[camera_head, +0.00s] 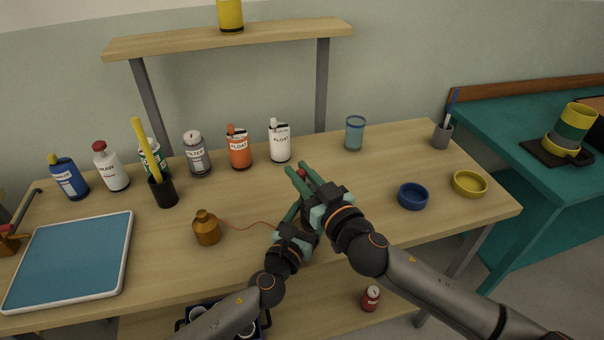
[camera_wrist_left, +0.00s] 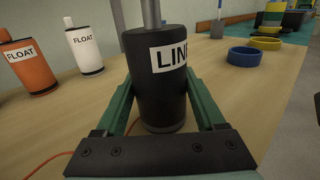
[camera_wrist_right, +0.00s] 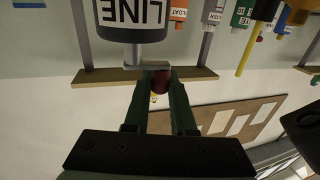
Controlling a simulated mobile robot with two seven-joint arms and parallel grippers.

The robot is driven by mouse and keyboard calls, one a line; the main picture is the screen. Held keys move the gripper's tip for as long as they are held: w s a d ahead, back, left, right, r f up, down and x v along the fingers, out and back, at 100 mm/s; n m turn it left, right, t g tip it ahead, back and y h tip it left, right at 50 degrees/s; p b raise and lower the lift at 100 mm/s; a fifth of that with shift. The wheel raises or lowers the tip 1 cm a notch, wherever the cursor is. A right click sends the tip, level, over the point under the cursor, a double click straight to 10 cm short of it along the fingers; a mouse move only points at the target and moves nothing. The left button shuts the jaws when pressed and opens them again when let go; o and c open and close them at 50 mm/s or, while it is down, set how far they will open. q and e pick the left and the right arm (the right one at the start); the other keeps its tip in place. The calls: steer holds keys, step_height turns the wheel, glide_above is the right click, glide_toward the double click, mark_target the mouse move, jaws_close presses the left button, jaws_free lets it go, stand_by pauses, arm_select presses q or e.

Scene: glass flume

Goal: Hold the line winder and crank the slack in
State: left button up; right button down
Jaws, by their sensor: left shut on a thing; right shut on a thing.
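The line winder (camera_wrist_left: 158,85) is a black upright cylinder with a white label reading LINE. My left gripper (camera_head: 292,214) is shut around its sides, one finger on each side in the left wrist view. In the right wrist view the winder (camera_wrist_right: 133,24) appears inverted, with a grey crank arm (camera_wrist_right: 147,67) and a dark red knob (camera_wrist_right: 160,84). My right gripper (camera_head: 301,172) is shut on that knob, above the winder. My arms hide most of the winder in the head view. A thin orange line (camera_head: 250,225) runs loosely over the table to a brass weight (camera_head: 206,228).
A blue dish (camera_head: 412,197) and a yellow dish (camera_head: 469,184) lie to the right. Several bottles, including an orange one (camera_head: 239,149) and a white one (camera_head: 279,142), line the back. A blue-topped tray (camera_head: 70,262) lies left. A shelf (camera_head: 230,40) stands behind.

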steer(key=shift+w+a+r+m+t+h, duration=0.1)
steer(key=shift+a+r+m+t+h, duration=0.05)
steer(key=shift+m+t+h, duration=0.35)
steer(key=shift+a+r+m+t+h, duration=0.1)
steer(key=shift+m+t+h, duration=0.15)
steer(key=shift+h, duration=0.35)
steer(key=shift+w+d+m+h, duration=0.1)
steer(key=shift+d+m+h, duration=0.05)
steer(key=shift+m+h, duration=0.15)
steer(key=c, duration=1.1)
jaws_free()
steer(key=shift+c, duration=0.2)
steer(key=o, duration=0.4)
steer(key=shift+f, duration=0.25)
steer(key=shift+d, duration=0.1)
steer(key=v, duration=0.7)
steer(key=shift+s, duration=0.3)
